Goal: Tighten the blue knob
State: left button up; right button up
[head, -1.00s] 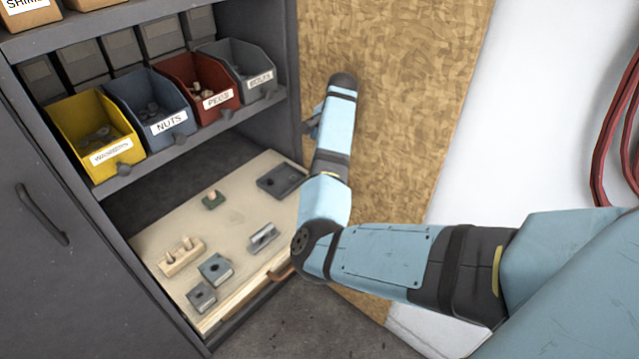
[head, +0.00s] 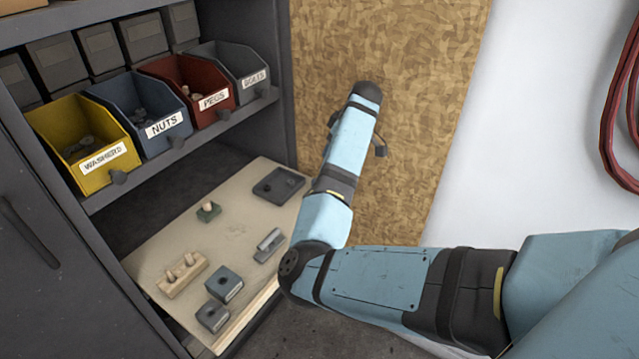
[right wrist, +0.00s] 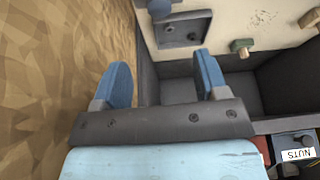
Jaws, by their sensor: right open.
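I cannot make out a clear blue knob in the head view. In the right wrist view a small dark bluish part (right wrist: 160,9) shows at the top edge, cut off by the frame; I cannot tell what it is. Below it lies a dark square block with a round hole (right wrist: 184,32), which also shows at the tray's far right corner in the head view (head: 278,185). My right gripper (right wrist: 163,80) is open and empty, its two blue fingers apart, short of the tray. In the head view my forearm hides most of it. My left gripper is not in view.
A pale wooden tray (head: 235,230) holds several small fixtures, including a wooden peg block (head: 182,277). A shelf above carries yellow (head: 85,145), blue (head: 140,115), red (head: 190,92) and grey (head: 235,70) bins. A particle-board panel (head: 420,100) stands beside the cabinet.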

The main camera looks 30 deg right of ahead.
jog(key=b+x, duration=0.2)
jog(key=x, duration=1.1)
jog(key=shift+w+a+f, duration=0.1)
jog(key=shift+w+f, duration=0.05)
jog(key=shift+f, duration=0.2)
jog(key=shift+c, duration=0.2)
